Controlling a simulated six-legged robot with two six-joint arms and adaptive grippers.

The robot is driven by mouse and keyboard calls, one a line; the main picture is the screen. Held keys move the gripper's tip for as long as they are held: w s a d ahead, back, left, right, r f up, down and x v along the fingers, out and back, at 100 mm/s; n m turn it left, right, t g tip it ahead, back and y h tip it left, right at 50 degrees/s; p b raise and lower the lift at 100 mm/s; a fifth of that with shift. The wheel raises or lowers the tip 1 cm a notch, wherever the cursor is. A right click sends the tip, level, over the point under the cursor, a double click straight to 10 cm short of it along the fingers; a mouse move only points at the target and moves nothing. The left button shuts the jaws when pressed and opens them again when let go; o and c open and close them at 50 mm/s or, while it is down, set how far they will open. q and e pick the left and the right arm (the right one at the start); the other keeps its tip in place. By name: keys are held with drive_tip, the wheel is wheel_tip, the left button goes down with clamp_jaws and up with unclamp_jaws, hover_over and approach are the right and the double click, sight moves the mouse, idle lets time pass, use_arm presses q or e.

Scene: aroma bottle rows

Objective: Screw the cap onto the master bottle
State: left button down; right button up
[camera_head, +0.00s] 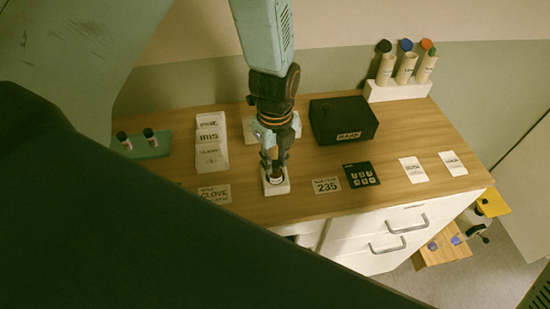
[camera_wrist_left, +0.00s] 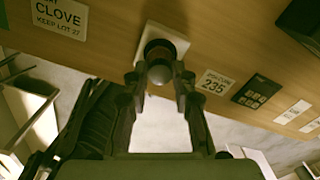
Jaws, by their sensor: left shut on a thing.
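My left gripper (camera_head: 273,160) comes down from above onto a small white stand (camera_head: 279,189) near the front edge of the table. It is shut on a dark round cap (camera_wrist_left: 159,72), seen between its fingertips in the left wrist view. The master bottle (camera_head: 275,179) is mostly hidden under the fingers, on the white stand, which also shows in the left wrist view (camera_wrist_left: 179,45). The cap is at the bottle's top; I cannot tell whether it is threaded on. My right gripper is not in view.
A black box (camera_head: 343,121) and a dark keypad (camera_head: 361,175) stand to the right. A 235 card (camera_head: 326,185) and a CLOVE card (camera_head: 214,194) lie flat nearby. A white rack (camera_head: 398,91) holds capped bottles at the back right. A green tray (camera_head: 150,149) holds two vials.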

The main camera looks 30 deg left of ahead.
use_arm(q)
drive_tip(key=m, duration=0.4)
drive_tip(key=shift+m, duration=0.3)
drive_tip(key=c, duration=1.2)
unclamp_jaws()
drive_tip(key=n, duration=0.4)
drive_tip(key=shift+n, duration=0.3)
drive_tip(key=n, duration=0.9)
drive_tip(key=shift+n, duration=0.3)
drive_tip(key=n, duration=0.4)
drive_tip(key=shift+c, duration=0.5)
